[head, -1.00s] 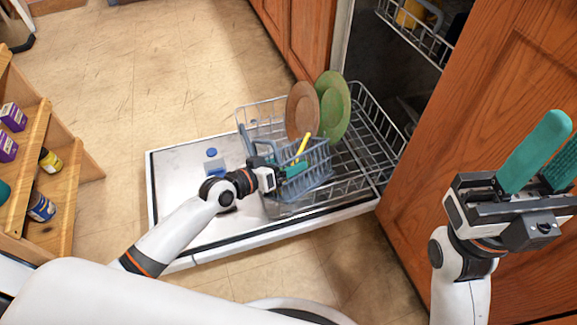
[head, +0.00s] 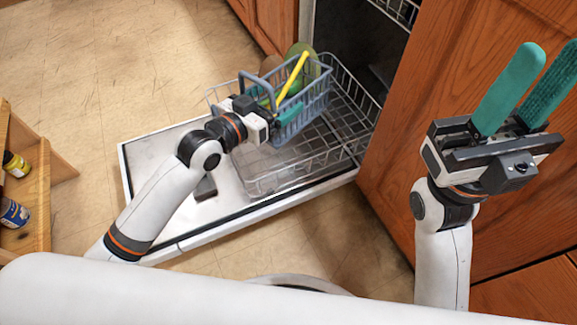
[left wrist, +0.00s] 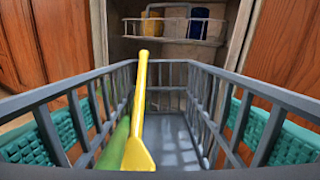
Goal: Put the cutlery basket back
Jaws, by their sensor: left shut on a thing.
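My left gripper (head: 272,112) is shut on the basket's near end. In the left wrist view, its teal fingers (left wrist: 148,135) show outside both side walls of the basket (left wrist: 212,100), and the yellow utensil (left wrist: 140,110) stands tilted inside. The basket and gripper hide part of the rack. My right gripper (head: 548,68) is open and empty, raised at the right.
The open dishwasher door (head: 150,165) lies below the rack. Wooden cabinet doors (head: 425,120) stand close on the right. The upper rack (left wrist: 175,40) holds a yellow mug (left wrist: 152,24) and a blue one (left wrist: 198,24).

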